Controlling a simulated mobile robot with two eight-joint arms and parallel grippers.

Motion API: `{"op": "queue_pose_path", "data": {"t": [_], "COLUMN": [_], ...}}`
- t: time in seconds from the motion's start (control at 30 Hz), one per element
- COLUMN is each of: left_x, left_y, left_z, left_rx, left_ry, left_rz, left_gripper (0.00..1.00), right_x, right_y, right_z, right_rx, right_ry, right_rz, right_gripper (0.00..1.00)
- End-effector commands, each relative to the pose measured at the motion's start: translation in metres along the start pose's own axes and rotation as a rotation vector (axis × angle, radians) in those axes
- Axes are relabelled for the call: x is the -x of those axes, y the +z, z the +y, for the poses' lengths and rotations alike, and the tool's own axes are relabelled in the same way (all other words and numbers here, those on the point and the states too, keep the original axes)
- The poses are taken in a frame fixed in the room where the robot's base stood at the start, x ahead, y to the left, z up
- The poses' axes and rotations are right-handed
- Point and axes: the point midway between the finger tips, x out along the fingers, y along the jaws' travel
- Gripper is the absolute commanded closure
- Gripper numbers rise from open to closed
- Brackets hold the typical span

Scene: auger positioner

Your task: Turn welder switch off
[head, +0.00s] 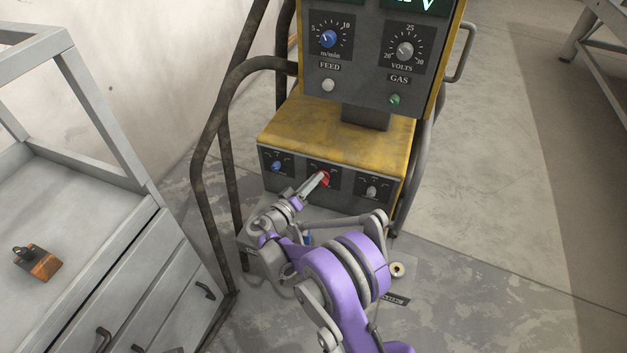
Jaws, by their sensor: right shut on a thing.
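The welder (338,133) is a yellow and dark grey machine in the middle of the head view. Its lower front panel carries a blue knob (276,166), a red knob (324,178) and a grey knob (371,191). My right gripper (320,182) is shut on the red knob at the panel's middle, and its fingers cover part of it. Whether this knob is the switch, and its exact setting, cannot be read. My left gripper is not in view.
The upper panel has a blue feed knob (328,39), a grey volts knob (405,49), a white button (328,85) and a green button (394,99). Dark tube rails (205,150) flank the welder. A grey drawer cabinet (150,265) stands left, with an orange-brown block (40,264) on it.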

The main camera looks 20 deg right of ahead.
Motion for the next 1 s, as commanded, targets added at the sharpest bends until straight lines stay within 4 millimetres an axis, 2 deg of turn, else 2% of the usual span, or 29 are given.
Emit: {"op": "queue_pose_path", "data": {"t": [0.03, 0.17, 0.43, 0.57, 0.67, 1.0], "left_x": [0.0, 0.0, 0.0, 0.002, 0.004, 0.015], "left_y": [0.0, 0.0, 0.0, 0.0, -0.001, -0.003], "left_z": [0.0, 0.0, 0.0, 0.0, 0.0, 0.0], "left_rx": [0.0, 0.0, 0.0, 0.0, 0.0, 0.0], "left_ry": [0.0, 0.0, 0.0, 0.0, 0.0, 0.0], "left_rz": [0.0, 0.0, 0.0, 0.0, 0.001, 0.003], "left_gripper": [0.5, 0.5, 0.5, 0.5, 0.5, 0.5], "right_x": [0.001, 0.0, 0.0, 0.008, 0.023, 0.089], "right_y": [0.0, 0.0, 0.0, 0.0, -0.001, -0.001], "right_z": [0.0, 0.0, 0.0, 0.0, 0.0, 0.0], "right_rx": [0.0, 0.0, -0.001, -0.001, -0.001, -0.002], "right_ry": [-0.001, -0.001, -0.001, -0.002, -0.003, -0.003], "right_rz": [-0.001, -0.001, 0.0, 0.0, 0.001, 0.001], "right_gripper": [0.72, 0.49, 0.48, 0.48, 0.48, 0.48]}}
